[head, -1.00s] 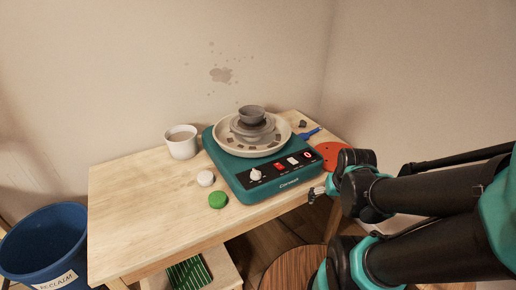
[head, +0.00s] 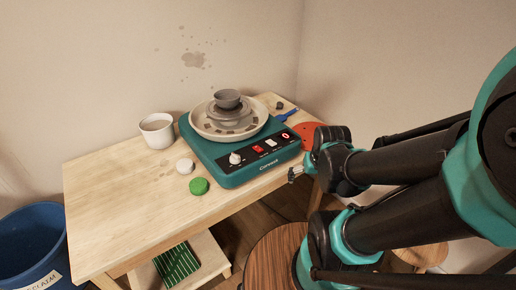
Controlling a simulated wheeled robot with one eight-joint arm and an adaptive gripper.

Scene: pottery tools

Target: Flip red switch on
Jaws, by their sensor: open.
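The red switch (head: 257,149) sits on the black front panel of the teal pottery wheel (head: 232,180), between a white knob (head: 236,158) and a white switch (head: 271,142). It is too small to tell which way it is tipped. My gripper (head: 293,174) is to the right of the wheel's front right corner, by the table's front edge. It is apart from the switch, empty and open, though its fingers look small here. A grey clay pot (head: 228,99) stands on the wheel's pale round pan (head: 195,122).
A white cup (head: 157,136), a white round piece (head: 185,165) and a green round piece (head: 199,187) stand left of the wheel. A red disc (head: 308,130) lies at the right end. A wooden stool (head: 270,262) stands below. The table's left part is clear.

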